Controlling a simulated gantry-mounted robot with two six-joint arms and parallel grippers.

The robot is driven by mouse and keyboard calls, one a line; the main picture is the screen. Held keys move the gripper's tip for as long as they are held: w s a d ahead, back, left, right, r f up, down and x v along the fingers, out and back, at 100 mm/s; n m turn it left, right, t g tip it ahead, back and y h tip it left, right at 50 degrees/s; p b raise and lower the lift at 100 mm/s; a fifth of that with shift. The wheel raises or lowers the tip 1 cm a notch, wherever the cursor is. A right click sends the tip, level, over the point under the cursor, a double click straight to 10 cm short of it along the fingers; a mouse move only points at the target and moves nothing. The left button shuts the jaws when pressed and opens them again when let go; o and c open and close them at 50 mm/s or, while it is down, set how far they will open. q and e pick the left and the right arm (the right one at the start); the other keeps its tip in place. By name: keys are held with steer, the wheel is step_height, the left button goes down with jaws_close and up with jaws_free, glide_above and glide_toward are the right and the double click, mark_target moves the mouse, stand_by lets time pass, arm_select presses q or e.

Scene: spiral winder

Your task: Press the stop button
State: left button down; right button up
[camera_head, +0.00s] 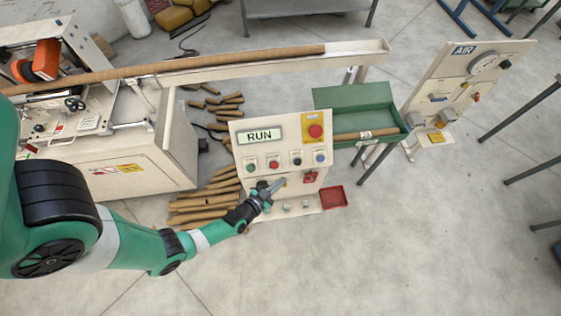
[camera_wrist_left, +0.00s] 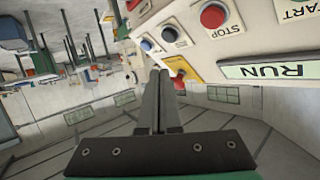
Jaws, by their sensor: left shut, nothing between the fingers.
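The pale control panel (camera_head: 241,146) stands in the middle of the head view, its display (camera_head: 260,135) reading RUN. The stop button (camera_head: 274,165) is the small red one in the row under the display, beside the green start button (camera_head: 252,166). In the left wrist view the panel appears upside down, with the red stop button (camera_wrist_left: 213,15) labelled STOP at the top. My left gripper (camera_head: 279,184) is shut and empty in front of the panel. In the head view its tip appears just below the button row. In the left wrist view its fingers (camera_wrist_left: 158,100) appear apart from the stop button.
A larger red mushroom button (camera_head: 316,131) on a yellow plate is at the panel's upper right. A black button (camera_head: 297,161) and a blue button (camera_head: 320,158) continue the row. A red tray (camera_head: 334,197) and a green bin (camera_head: 350,97) are to the right. Brown tubes (camera_head: 205,205) lie left of the panel.

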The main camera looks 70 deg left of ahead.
mark_target(274, 165)
arm_select(q)
steer(key=shift+s+a+r+p, duration=0.35)
steer(key=shift+s+r, duration=0.3)
steer(key=shift+s, duration=0.2)
arm_select(e)
step_height(274, 165, up, 2)
steer(key=shift+w+a+r, duration=0.1)
arm_select(q)
steer(key=a+f+b, duration=0.1)
steer(key=a+b, duration=0.1)
steer(key=b, duration=0.4)
steer(key=w+a+f+b, duration=0.1)
steer(key=a+f+b, duration=0.1)
steer(key=b, duration=0.5)
steer(key=a+f+b, duration=0.2)
steer(key=b, duration=0.5)
steer(key=shift+w+a+f, duration=0.25)
steer(key=shift+w, duration=0.1)
arm_select(e)
step_height(274, 165, down, 20)
steer(key=shift+f, duration=0.2)
arm_select(q)
steer(key=shift+f+b, duration=0.1)
steer(key=shift+b, duration=0.25)
arm_select(e)
steer(key=shift+f, duration=0.1)
